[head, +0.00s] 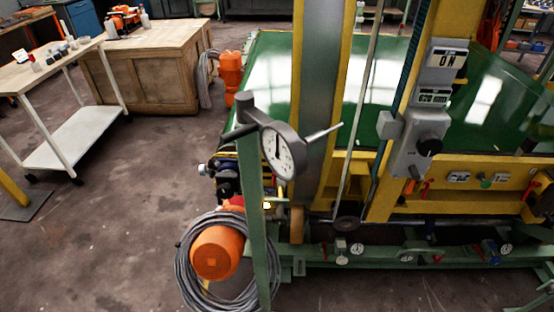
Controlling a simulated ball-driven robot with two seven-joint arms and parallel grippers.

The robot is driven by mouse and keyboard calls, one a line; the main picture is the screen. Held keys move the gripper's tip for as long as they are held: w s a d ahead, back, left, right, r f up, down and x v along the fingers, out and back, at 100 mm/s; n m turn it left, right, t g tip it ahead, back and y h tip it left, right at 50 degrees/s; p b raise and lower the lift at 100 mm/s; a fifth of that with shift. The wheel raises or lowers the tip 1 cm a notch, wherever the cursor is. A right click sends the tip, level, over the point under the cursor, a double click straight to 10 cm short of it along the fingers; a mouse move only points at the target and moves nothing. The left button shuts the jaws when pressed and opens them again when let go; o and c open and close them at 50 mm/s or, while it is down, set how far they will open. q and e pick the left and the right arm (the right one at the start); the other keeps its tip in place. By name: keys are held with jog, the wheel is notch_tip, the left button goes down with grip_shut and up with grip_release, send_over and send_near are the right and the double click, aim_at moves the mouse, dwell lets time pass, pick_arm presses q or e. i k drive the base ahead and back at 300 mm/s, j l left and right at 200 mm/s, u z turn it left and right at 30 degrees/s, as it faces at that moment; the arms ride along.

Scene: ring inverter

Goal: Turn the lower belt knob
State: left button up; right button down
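A grey control box (410,158) on the yellow post carries a round black knob (429,146). Below the belt, small round dials or knobs sit along the green lower rail, one at the left (357,248), one in the middle (407,257) and one at the right (505,248). I cannot tell which of these is the lower belt knob. The green belt (385,75) runs behind the yellow frame. Neither of my grippers is in view.
A large dial gauge (280,152) with a lever stands on a green post in front. An orange motor (217,252) with coiled cable is below it. An ON panel (447,59) sits above the control box. A white cart (85,135) and wooden bench stand left. Open floor lies between.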

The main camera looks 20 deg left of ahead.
aim_at(224, 190)
jog(key=k+j, duration=0.1)
jog(key=j, duration=1.25)
